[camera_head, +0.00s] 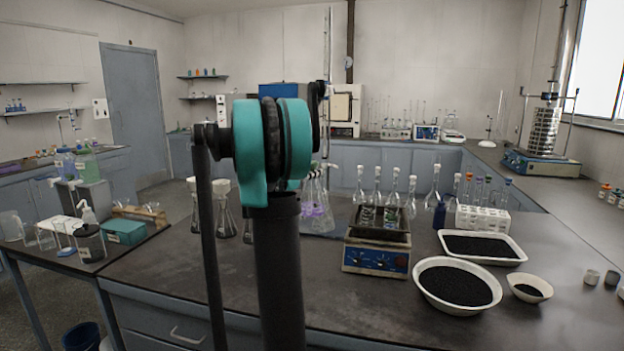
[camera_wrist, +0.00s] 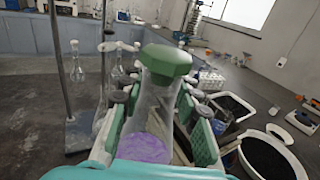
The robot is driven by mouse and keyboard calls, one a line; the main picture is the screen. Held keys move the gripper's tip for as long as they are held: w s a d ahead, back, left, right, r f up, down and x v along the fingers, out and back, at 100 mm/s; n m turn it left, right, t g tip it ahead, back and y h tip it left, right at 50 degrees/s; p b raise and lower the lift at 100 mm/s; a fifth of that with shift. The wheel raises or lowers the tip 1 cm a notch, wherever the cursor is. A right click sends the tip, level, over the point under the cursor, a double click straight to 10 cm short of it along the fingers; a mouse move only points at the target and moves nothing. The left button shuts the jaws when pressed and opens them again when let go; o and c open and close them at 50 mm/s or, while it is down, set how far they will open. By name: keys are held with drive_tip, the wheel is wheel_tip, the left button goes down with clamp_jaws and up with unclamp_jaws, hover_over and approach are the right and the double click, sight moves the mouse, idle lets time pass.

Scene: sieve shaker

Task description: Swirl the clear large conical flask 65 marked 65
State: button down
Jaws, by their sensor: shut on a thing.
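A clear conical flask (camera_wrist: 150,115) with a green stopper (camera_wrist: 166,61) and purple contents at its bottom shows large in the wrist view. My gripper (camera_wrist: 156,122) is shut on it, with one green finger on each side. The flask leans slightly in the wrist picture, and no number can be read on it. In the head view my arm hides the gripper. Purple-bottomed glassware (camera_head: 316,211) shows just right of my arm there, but I cannot tell whether it is the held flask.
A blue-fronted shaker (camera_head: 376,262) stands right of my arm on the dark bench. Right of it are a white tray (camera_head: 437,240) and a white bowl (camera_head: 458,305) of black grains. Several stoppered flasks (camera_head: 411,195) stand behind the shaker.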

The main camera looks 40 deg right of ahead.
drive_tip(key=shift+r, duration=2.2)
drive_tip(key=shift+w+d, duration=0.1)
